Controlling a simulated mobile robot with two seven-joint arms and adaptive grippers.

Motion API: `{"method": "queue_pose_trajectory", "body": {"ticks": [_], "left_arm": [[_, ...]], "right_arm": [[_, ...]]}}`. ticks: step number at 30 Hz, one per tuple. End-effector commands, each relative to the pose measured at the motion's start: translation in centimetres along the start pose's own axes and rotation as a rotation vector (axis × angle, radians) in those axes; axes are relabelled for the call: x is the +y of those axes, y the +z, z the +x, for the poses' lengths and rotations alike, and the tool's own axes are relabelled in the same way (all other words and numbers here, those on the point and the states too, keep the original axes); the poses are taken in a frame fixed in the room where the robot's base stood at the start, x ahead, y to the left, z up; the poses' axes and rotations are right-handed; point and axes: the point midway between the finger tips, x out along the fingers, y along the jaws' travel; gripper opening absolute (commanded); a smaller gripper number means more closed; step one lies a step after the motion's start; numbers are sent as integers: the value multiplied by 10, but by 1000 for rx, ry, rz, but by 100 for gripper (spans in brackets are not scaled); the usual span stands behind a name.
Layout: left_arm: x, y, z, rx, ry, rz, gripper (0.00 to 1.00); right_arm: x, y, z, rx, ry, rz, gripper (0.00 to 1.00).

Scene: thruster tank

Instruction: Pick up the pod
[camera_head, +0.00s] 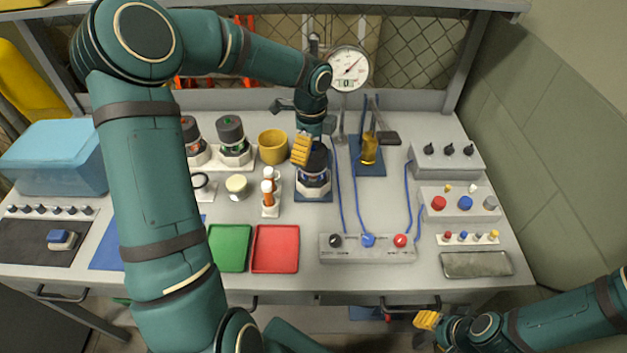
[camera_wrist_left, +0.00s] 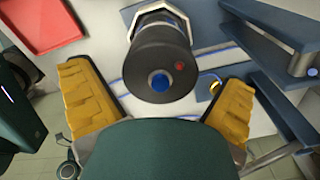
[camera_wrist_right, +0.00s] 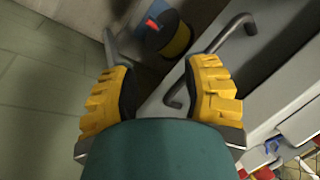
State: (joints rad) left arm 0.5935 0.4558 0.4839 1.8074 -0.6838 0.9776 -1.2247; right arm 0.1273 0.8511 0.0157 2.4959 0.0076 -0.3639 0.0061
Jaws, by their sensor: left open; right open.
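A pod with a black cylindrical top and a white lower body (camera_head: 314,181) stands upright on a blue base plate near the middle of the bench. My left gripper (camera_head: 307,150) is directly above it, partly hiding its top. In the left wrist view the pod's round black top (camera_wrist_left: 158,70), with a blue centre and a red dot, lies between and beyond the open yellow fingers (camera_wrist_left: 158,105). Contact with the pod cannot be made out. My right gripper (camera_head: 428,321) is open and empty, low in front of the bench; its fingers also show in the right wrist view (camera_wrist_right: 163,95).
Two similar dark-topped pods (camera_head: 233,140) stand in a white rack at the left, beside a yellow cup (camera_head: 272,147). A gauge (camera_head: 348,69) and an amber cylinder on a blue stand (camera_head: 368,148) are close by. Blue cables run to a control strip (camera_head: 367,248). Green and red trays (camera_head: 275,249) lie in front.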

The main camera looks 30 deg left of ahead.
Motion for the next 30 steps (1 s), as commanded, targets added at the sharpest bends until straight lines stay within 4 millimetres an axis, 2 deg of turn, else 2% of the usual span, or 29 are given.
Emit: {"method": "queue_pose_trajectory", "body": {"ticks": [1, 4, 12, 14, 15, 18, 20, 30], "left_arm": [[0, -1, 11, 2, 2, 0, 100], [0, 0, 23, 0, 3, 0, 100], [-1, -1, 26, 0, -1, 0, 100], [-1, -1, 26, 0, -1, 0, 79], [0, -1, 26, 0, -1, 0, 65], [0, -1, 26, 0, -1, 0, 34], [0, -1, 26, 0, -1, 0, 31], [-1, -1, 24, 1, -2, 0, 31]], "right_arm": [[1, 1, 3, -2, 0, -1, 47], [2, 2, 5, -4, 0, -1, 47], [2, 2, 5, -5, 0, -1, 47], [2, 2, 5, -5, 0, -1, 47], [2, 2, 5, -5, 0, -1, 47], [2, 2, 5, -5, 0, -1, 47], [2, 2, 5, -5, 0, -1, 47], [2, 2, 5, -5, 0, -1, 47]]}}
